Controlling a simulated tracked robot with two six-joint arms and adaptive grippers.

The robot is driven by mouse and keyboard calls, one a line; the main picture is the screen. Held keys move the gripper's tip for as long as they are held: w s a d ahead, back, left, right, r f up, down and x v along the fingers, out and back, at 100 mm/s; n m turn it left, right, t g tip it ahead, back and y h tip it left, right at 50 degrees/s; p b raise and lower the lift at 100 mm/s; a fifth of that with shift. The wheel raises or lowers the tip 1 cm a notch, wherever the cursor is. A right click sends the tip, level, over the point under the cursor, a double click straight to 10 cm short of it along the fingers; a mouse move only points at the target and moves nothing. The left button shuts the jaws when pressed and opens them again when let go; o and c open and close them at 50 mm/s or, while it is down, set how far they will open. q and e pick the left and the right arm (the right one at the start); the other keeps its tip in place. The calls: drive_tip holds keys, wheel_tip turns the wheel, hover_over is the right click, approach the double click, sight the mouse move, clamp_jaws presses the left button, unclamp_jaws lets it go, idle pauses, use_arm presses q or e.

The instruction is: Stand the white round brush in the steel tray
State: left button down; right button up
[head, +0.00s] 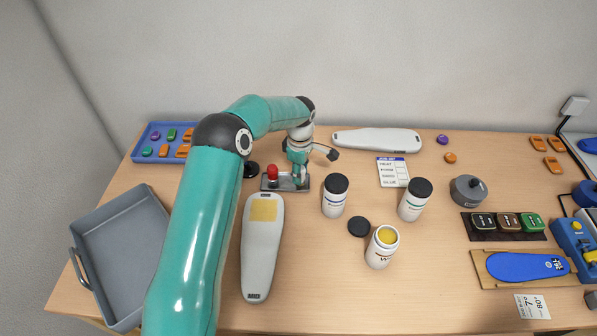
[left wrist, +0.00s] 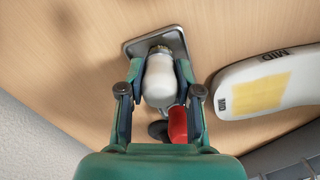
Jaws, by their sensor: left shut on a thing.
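The white round brush (left wrist: 160,84) is between the fingers of my left gripper (left wrist: 160,70) in the left wrist view, and the gripper is shut on it. Its metal collar end points at the small steel tray (left wrist: 176,40). I cannot tell whether its end touches the tray floor. In the head view my left gripper (head: 298,168) is over the right part of the steel tray (head: 284,186), and it mostly hides the brush. A red-knobbed item (head: 272,173) stands at the left of the tray; its red part (left wrist: 178,125) also shows between the gripper fingers and the camera. My right gripper is not in view.
A white insole form (head: 262,250) lies in front of the tray, another (head: 376,140) behind it. Lidded jars (head: 335,204) (head: 412,208) and an open jar (head: 380,258) stand to the right. A blue tray (head: 151,137) and grey bin (head: 122,250) are left.

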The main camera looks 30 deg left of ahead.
use_arm(q)
drive_tip(key=c, duration=0.8)
unclamp_jaws()
drive_tip(key=shift+f, duration=0.1)
wheel_tip(320, 180, up, 12)
drive_tip(key=shift+p, duration=0.35)
